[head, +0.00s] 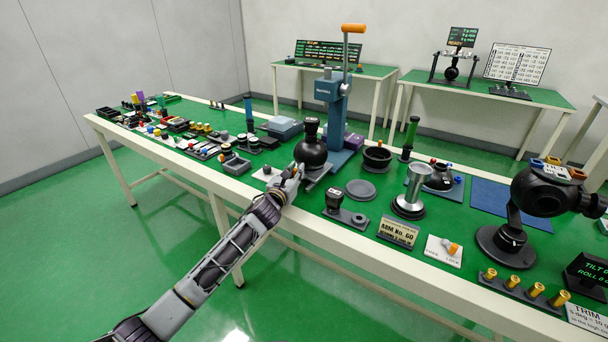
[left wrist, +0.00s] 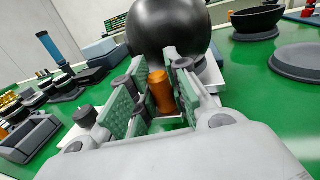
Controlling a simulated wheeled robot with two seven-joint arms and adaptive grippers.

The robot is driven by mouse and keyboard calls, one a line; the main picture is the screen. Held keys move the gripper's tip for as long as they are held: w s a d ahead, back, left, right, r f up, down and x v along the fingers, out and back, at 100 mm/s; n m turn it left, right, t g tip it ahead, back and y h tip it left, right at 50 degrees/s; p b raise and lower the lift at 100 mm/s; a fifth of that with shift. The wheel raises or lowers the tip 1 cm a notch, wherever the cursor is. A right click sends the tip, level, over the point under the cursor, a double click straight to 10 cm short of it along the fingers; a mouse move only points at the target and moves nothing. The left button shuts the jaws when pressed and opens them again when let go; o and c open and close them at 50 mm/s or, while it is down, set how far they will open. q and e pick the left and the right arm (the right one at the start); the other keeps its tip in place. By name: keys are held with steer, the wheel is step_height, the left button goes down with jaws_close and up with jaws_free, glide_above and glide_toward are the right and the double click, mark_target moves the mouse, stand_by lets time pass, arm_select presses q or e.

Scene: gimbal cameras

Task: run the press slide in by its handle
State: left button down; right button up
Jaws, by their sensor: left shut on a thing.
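The blue press (head: 334,105) stands on the green bench, with an orange-gripped lever at its top. A black ball (head: 311,152) sits at the front of the press, and it fills the top of the left wrist view (left wrist: 168,28). The pale slide plate (left wrist: 212,72) shows partly under the ball. The slide's orange handle (left wrist: 160,92) stands between the green-padded fingers of my left gripper (head: 291,174), which is shut on it at the near side of the press. The fingers hide part of the handle and slide. My right gripper is not in view.
Right of the press are a black bowl (head: 377,158), a grey disc (head: 361,190) and a metal cup (head: 414,187). A small dark block on a base (head: 340,207) stands near the front edge. Left are a grey box (head: 234,163) and several small parts.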

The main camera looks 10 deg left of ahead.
arm_select(q)
steer(key=shift+w+d+b, duration=0.25)
steer(key=shift+w+d, duration=0.15)
steer(key=shift+w, duration=0.75)
steer(key=shift+w+d+b, duration=0.3)
steer(key=shift+w+d, duration=0.15)
steer(key=shift+w, duration=0.75)
steer(key=shift+w+d+b, duration=0.25)
steer(key=shift+w+d, duration=0.15)
steer(key=shift+w, duration=0.75)
steer(key=shift+w+d+b, duration=0.3)
steer(key=shift+w, duration=0.4)
steer(key=shift+w+d+b, duration=0.25)
steer(key=shift+w, duration=0.45)
steer(key=shift+w+r, duration=0.15)
steer(key=c, duration=1.3)
jaws_free()
steer(key=shift+w+d, duration=0.1)
steer(key=shift+s, duration=0.2)
steer(key=shift+s+a, duration=0.25)
steer(key=shift+s, duration=0.35)
steer(key=shift+s+a, duration=0.25)
steer(key=shift+s, duration=1.5)
steer(key=shift+s+a, duration=0.2)
steer(key=shift+s, duration=1.5)
steer(key=shift+s+a, duration=0.25)
steer(key=shift+s, duration=1.5)
